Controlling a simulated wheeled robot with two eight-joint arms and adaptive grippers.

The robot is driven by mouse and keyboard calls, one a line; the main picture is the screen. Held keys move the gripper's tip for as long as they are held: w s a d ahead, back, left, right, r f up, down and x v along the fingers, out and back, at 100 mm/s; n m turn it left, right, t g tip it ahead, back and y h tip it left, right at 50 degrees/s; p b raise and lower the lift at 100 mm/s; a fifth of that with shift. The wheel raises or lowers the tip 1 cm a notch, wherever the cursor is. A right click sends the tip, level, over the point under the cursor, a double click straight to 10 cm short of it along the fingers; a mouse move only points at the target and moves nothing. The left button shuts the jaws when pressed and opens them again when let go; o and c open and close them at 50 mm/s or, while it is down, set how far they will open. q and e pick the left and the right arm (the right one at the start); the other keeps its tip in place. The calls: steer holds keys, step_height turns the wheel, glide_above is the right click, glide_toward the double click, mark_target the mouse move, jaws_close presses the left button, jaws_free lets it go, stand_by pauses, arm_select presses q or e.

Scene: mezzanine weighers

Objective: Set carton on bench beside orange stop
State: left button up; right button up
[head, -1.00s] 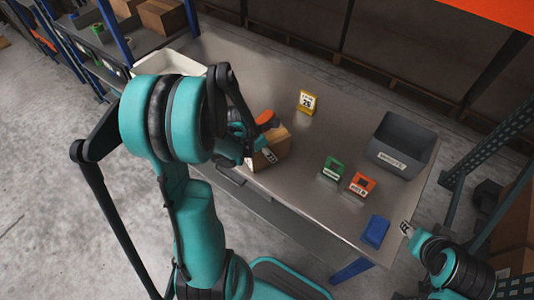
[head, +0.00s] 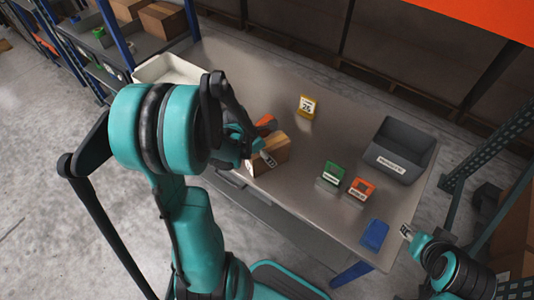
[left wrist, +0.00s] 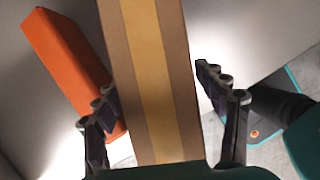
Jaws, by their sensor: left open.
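The carton (head: 272,152), brown with a paler tape stripe, appears to stand on the grey bench (head: 300,190) near its front edge. In the left wrist view the carton (left wrist: 155,70) lies between the fingers of my left gripper (left wrist: 158,88), which are open with a gap on the right side. The orange stop (left wrist: 62,60) is left of the carton there; I cannot tell whether they touch. My right gripper (head: 407,231) is near the bench's right end; its jaws are too small to read.
A yellow number sign (head: 307,106), a green labelled block (head: 332,173), an orange labelled block (head: 361,188), a blue block (head: 374,234) and a grey bin (head: 399,151) stand on the bench. A white tray (head: 165,70) is at the left end.

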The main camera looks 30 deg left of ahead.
arm_select(q)
steer(key=p+v, duration=0.3)
steer(key=v, duration=0.6)
steer(key=shift+r, duration=0.25)
steer(key=shift+s+d+r+m, duration=0.2)
steer(key=shift+r+m, duration=0.1)
steer(key=shift+m, duration=0.1)
steer(key=s+d+r+m+t, duration=0.1)
steer(key=s+d+r+m, duration=0.1)
steer(key=m, duration=0.8)
steer(key=s+d+r+m+t+y, duration=0.1)
steer(key=s+d+r+m, duration=0.1)
steer(key=d+r+m, duration=0.2)
steer(key=s+d+r+m+t+y, duration=0.1)
steer(key=s+d+r+m, duration=0.1)
steer(key=d+m, duration=0.6)
steer(key=r+m, duration=0.1)
steer(key=m, duration=0.6)
steer(key=shift+m, duration=0.4)
steer(key=shift+r, duration=0.1)
